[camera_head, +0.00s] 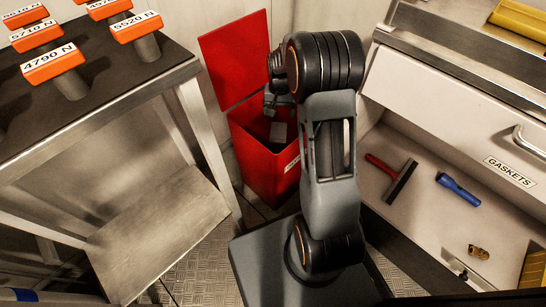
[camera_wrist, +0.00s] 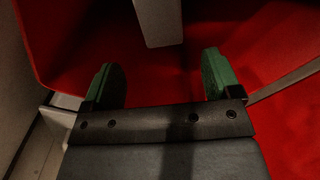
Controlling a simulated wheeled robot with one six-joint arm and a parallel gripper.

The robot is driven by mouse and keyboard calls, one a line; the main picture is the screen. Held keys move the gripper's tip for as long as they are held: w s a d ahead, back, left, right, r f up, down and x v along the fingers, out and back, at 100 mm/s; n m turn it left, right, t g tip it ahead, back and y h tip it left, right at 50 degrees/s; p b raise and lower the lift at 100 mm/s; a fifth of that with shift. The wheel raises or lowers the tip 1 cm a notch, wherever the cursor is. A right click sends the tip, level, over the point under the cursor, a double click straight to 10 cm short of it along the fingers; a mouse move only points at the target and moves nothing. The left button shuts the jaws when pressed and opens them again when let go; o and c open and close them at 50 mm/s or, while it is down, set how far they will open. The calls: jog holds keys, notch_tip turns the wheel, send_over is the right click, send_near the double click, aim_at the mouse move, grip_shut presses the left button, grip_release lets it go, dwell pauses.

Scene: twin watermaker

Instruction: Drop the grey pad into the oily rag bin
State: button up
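The red bin (camera_head: 262,165) stands on the floor in the middle, its red lid (camera_head: 235,60) swung up and open. A white label on its front is partly hidden by my arm. My gripper (camera_head: 272,108) is over the bin's mouth, partly hidden by my wrist. In the wrist view, the green fingers of my gripper (camera_wrist: 160,80) are spread wide with nothing between them. The grey pad (camera_head: 278,131) shows within the bin's mouth. The pad also shows in the wrist view (camera_wrist: 158,20), beyond the fingertips and apart from them. I cannot tell whether it rests on anything.
A metal bench (camera_head: 120,100) at left carries several orange-topped weights. At right, a drawer unit marked GASKETS (camera_head: 470,135) stands above a shelf with a red-handled scraper (camera_head: 392,178), a blue torch (camera_head: 458,189) and a brass fitting (camera_head: 478,252).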

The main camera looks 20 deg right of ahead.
jog(key=shift+o, duration=1.1)
notch_tip(320, 180, up, 14)
jog(key=p, duration=0.5)
jog(key=shift+p, duration=0.3)
jog(key=shift+f, duration=0.1)
jog(key=s+a+r+n+t+p, duration=0.1)
jog(key=s+a+r+p, duration=0.2)
jog(key=s+r+p, duration=0.3)
jog(key=s+a+r+n+t+p, duration=0.1)
jog(key=s+a+r+p, duration=0.3)
jog(key=r+p, duration=1)
jog(key=s+a+r+n+t+p, duration=0.1)
jog(key=s+a+r+n+p, duration=0.2)
jog(key=s+r+p, duration=0.7)
jog(key=w+v, duration=0.1)
jog(key=v, duration=0.5)
jog(key=shift+a+r, duration=0.15)
jog(key=shift+a, duration=0.05)
jog(key=shift+s+a+r+n+t+p, duration=0.2)
jog(key=shift+s+n+t+p, duration=0.1)
jog(key=shift+s+n+p, duration=0.15)
